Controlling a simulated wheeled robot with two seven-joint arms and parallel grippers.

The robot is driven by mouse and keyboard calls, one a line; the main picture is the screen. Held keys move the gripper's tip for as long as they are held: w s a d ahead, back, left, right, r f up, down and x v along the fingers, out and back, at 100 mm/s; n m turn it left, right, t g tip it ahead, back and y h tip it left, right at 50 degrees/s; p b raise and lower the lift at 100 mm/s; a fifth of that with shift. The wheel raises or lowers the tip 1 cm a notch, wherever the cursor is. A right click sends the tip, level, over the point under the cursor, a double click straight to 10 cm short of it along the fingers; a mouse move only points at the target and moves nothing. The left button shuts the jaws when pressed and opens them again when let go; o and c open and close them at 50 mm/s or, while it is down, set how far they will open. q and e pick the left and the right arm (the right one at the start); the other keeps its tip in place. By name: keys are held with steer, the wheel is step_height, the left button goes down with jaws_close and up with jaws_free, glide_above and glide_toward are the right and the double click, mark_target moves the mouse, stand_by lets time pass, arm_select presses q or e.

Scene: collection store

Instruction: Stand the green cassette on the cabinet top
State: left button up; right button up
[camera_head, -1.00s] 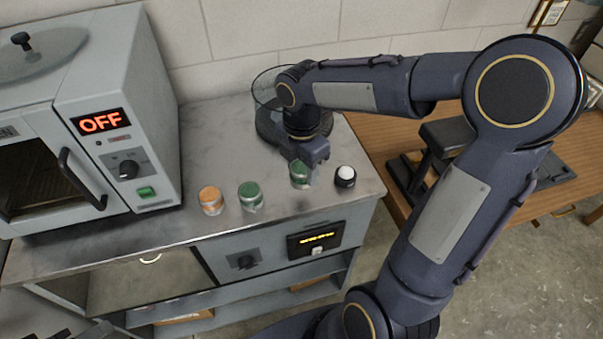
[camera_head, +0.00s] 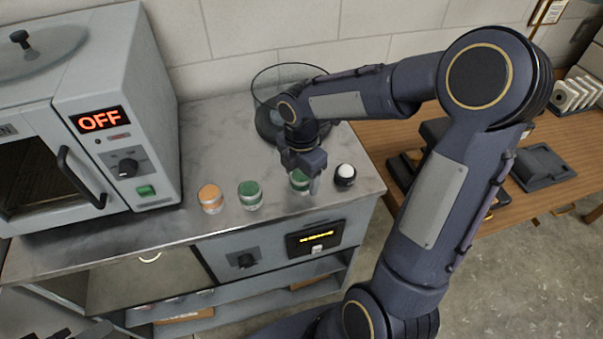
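Two small round containers with green tops stand on the grey cabinet top (camera_head: 215,130). One green-topped container (camera_head: 250,196) is in full view near the front edge. The other green-topped container (camera_head: 297,184) is partly hidden by my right gripper (camera_head: 304,178). I cannot tell whether either one is the green cassette; no other green item like a cassette shows. My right gripper points down over the partly hidden container, with a finger at its right side. Whether the fingers touch it or are closed does not show.
An orange-topped container (camera_head: 211,199) and a dark one with a white top (camera_head: 345,175) stand in the same row. A clear round vessel (camera_head: 268,98) is behind my gripper. A grey oven (camera_head: 152,120) reading OFF stands at left. A wooden table (camera_head: 470,215) is at right.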

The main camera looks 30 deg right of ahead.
mark_target(301, 175)
steer(key=shift+o, duration=0.2)
step_height(301, 175, up, 12)
steer(key=s+a+f+m+t+y, duration=0.1)
steer(key=s+a+m+t+y, duration=0.1)
steer(key=s+m, duration=0.6)
steer(key=s+a+f+m+t+y, duration=0.1)
steer(key=s+a+f+m+t, duration=0.1)
steer(key=s+m, duration=0.7)
steer(key=m+t, duration=0.1)
steer(key=m, duration=0.4)
steer(key=shift+a+t+y+p, duration=0.3)
steer(key=shift+a+y+p, duration=0.05)
steer(key=shift+y+p, duration=0.05)
